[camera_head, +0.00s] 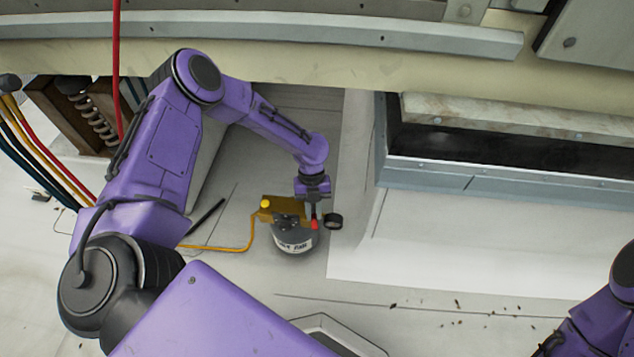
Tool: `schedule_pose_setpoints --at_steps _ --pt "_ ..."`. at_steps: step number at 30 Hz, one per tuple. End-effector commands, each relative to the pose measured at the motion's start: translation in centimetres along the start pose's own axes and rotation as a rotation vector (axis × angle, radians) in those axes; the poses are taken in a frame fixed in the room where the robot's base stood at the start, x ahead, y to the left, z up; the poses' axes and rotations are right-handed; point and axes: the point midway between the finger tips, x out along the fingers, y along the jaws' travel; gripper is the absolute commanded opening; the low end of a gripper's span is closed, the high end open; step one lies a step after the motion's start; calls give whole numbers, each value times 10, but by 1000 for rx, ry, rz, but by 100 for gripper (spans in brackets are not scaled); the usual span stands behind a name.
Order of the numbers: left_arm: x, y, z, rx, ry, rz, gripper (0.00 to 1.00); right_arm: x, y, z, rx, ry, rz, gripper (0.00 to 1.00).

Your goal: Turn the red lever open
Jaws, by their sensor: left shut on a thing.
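The red lever (314,224) shows as a small red piece on the right side of a small device on the floor. The device has a brass-coloured block (283,209) with a yellow knob (265,204) on top of a dark grey round body (290,238) with a white label. My left gripper (313,211) points down at the device's right side and is shut on the red lever, hiding part of it. My right arm (608,315) shows only in part at the lower right edge; its gripper is out of the picture.
A yellow hose (225,248) runs left from the device. A black rod (207,217) lies left of it, and a small black round part (333,221) is at its right. A metal-framed opening (480,180) is at right. Coloured cables (45,150) hang at left.

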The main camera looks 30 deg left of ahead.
Motion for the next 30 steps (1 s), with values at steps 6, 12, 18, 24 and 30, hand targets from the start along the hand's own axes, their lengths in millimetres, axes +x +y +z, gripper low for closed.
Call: schedule_pose_setpoints --at_steps 6,12,18,24,30 --pt "-1 4 2 92 -5 40 0 2 0 1 0 0 0 43" --pt "-1 5 2 135 -5 57 0 2 0 1 0 0 0 43" --pt "-2 5 3 145 -6 61 0 2 0 1 0 0 0 43" --pt "-2 5 3 145 -7 61 0 2 0 1 0 0 0 43" --pt "-2 5 2 145 -6 60 45 2 0 1 0 0 0 43"
